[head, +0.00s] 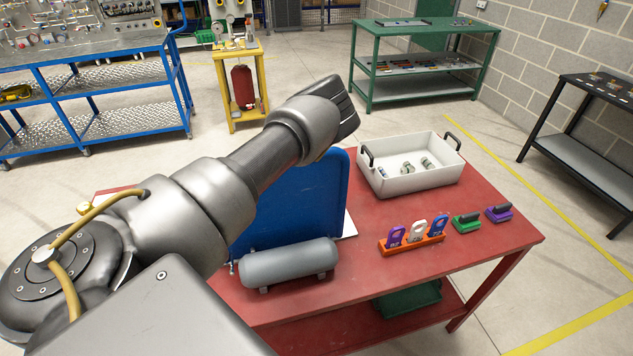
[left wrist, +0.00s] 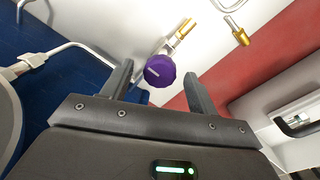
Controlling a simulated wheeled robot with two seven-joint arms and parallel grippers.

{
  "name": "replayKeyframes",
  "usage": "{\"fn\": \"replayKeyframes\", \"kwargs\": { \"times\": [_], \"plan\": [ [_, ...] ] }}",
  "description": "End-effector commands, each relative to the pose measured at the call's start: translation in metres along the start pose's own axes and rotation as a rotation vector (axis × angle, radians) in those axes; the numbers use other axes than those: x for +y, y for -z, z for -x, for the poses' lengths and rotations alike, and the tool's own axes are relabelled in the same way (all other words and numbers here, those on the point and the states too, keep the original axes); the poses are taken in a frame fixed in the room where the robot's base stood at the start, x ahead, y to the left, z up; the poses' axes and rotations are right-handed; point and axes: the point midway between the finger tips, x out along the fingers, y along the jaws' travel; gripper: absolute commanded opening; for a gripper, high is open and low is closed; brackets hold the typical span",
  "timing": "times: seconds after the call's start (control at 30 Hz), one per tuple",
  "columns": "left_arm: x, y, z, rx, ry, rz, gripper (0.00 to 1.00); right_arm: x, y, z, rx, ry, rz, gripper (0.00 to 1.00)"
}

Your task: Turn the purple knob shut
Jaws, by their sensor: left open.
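The purple knob (left wrist: 160,71) is round with a ridged rim and a short white mark on its face. It shows in the left wrist view, in front of a white surface and next to a brass-ended pipe fitting (left wrist: 181,34). My left gripper (left wrist: 159,69) is open, with its two fingers on either side of the knob in that view. I cannot tell whether either finger touches it. In the head view my left arm reaches over the blue panel (head: 300,205), and the knob and fingertips are hidden. My right gripper is not in view.
A grey tank (head: 290,263) lies in front of the blue panel on the red table (head: 480,258). A white tray (head: 415,182) with several small parts stands behind. An orange rack (head: 412,246) of tags, a green block (head: 466,222) and a purple block (head: 498,213) sit at right.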

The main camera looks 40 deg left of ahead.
Motion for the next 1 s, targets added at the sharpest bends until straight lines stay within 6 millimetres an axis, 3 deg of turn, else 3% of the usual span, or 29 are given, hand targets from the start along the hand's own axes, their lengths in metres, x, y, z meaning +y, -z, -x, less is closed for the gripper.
{"fn": "replayKeyframes", "kwargs": {
  "times": [0.4, 0.73, 1.0],
  "plan": [
    [0.0, 0.0003, -0.0092, 0.0, 0.0, 0.0, 0.59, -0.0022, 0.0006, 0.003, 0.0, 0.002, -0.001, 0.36],
    [0.0005, 0.0, -0.009, 0.0, -0.001, 0.0, 0.16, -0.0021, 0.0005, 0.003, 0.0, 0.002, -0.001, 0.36],
    [0.0009, 0.0004, -0.0105, -0.001, -0.002, -0.026, 0.15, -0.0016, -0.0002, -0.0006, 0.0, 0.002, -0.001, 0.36]
  ]
}}
